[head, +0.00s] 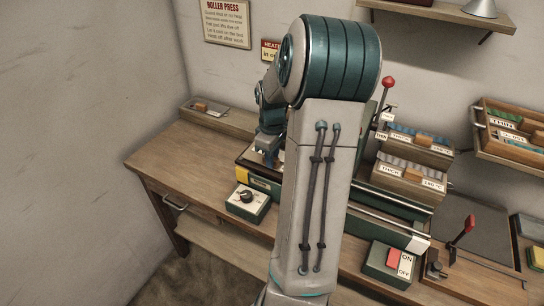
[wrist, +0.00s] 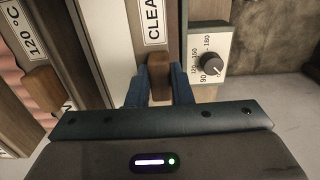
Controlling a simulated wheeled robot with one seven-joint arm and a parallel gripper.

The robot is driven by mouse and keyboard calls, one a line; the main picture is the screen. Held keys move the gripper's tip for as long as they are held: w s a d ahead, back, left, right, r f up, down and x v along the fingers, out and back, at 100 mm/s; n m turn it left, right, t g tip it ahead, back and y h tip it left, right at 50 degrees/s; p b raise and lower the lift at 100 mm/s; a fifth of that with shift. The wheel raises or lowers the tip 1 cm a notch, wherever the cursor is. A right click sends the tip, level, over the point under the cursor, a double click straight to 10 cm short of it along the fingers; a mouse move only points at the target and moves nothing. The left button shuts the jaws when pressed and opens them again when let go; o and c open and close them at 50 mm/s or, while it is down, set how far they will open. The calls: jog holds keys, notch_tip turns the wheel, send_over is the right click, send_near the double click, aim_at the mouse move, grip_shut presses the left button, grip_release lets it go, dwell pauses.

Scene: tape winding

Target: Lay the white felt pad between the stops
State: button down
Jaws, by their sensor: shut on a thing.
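My gripper (wrist: 159,86) shows its two blue fingers in the wrist view, closed on a small brown wooden grip block (wrist: 159,70). A pale label reading "CLEA" (wrist: 153,22) lies just beyond the block, its end cut off. I cannot make out a white felt pad; what the block is fixed to is mostly hidden by my gripper. In the head view my gripper (head: 266,148) is down at the left end of the green roller press (head: 392,218), largely behind my arm. The stops cannot be picked out.
A dial box (head: 247,201) stands in front of the press; its dial (wrist: 211,66) is close right of my fingers. Pad racks (head: 410,185) stand behind the press at right. An ON/OFF switch box (head: 391,264) is at the front. The bench's left part (head: 185,155) is clear.

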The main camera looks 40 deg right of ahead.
jog(key=shift+f, duration=0.35)
jog(key=c, duration=1.3)
grip_release()
jog(key=shift+r, duration=0.1)
notch_tip(320, 180, up, 12)
jog(key=s+a+r+m+t+h, duration=0.1)
jog(key=s+a, duration=0.1)
jog(key=a, duration=0.6)
jog(key=s+a+r+m, duration=0.1)
jog(key=s+a, duration=0.1)
jog(key=a, duration=0.7)
jog(key=s+a+f+m+t+y, duration=0.1)
jog(key=s+a+f+m+t, duration=0.1)
jog(key=s+a, duration=0.7)
jog(key=shift+s+a+f, duration=0.2)
jog(key=shift+s+f, duration=0.25)
jog(key=shift+s, duration=0.05)
